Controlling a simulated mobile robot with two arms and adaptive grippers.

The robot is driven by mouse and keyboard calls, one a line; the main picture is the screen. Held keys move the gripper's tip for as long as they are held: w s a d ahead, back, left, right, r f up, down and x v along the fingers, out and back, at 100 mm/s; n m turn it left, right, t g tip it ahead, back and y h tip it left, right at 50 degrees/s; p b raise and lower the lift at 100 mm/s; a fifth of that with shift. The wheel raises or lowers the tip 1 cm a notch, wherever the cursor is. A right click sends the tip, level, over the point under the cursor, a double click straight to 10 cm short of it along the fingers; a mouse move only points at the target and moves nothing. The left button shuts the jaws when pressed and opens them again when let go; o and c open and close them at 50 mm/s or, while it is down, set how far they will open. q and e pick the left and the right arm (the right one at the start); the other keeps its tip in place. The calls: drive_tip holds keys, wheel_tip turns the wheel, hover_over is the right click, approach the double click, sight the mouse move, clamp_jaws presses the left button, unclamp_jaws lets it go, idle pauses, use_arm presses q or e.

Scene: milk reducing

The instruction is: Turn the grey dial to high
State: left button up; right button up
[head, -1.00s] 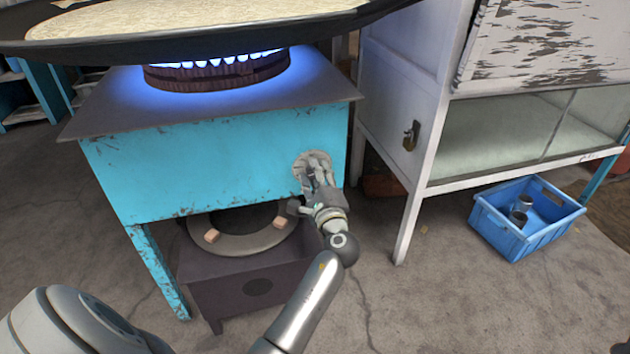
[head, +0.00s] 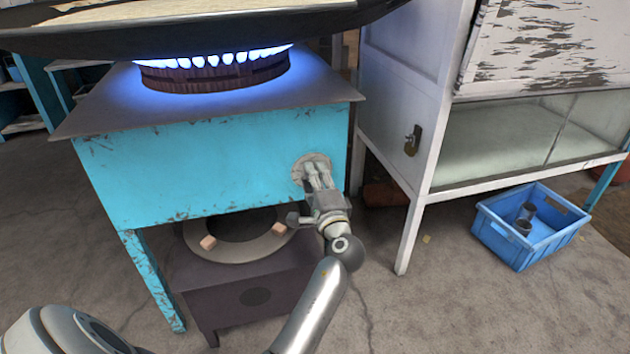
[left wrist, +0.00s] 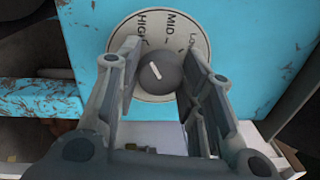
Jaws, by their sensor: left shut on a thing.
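The grey dial (left wrist: 160,75) sits on a round pale plate (left wrist: 120,45) marked HIGH, MID and LOW, on the turquoise stove front (head: 200,170). Its white mark tilts to the upper left in the left wrist view, on the HIGH side of MID. My left gripper (head: 313,172) reaches the plate from the front in the head view, where its fingers hide the dial. In the left wrist view, the left gripper's fingers (left wrist: 160,58) are shut on the dial, one on each side. My right gripper is not in view.
Blue flames burn at the burner (head: 215,73) under a wide dark pan (head: 200,40), above my left arm. A white cabinet (head: 400,90) stands close on the right. A blue crate (head: 515,245) with metal cups is on the floor. A dark low box (head: 250,300) stands beneath the stove.

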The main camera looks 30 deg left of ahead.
use_arm(q)
drive_tip(key=shift+f, duration=0.1)
drive_tip(key=o, duration=1.1)
drive_tip(key=shift+c, duration=0.2)
drive_tip(key=shift+s, duration=0.1)
drive_tip(key=v, duration=0.7)
drive_tip(key=shift+s+d, duration=0.15)
drive_tip(key=shift+d, duration=0.05)
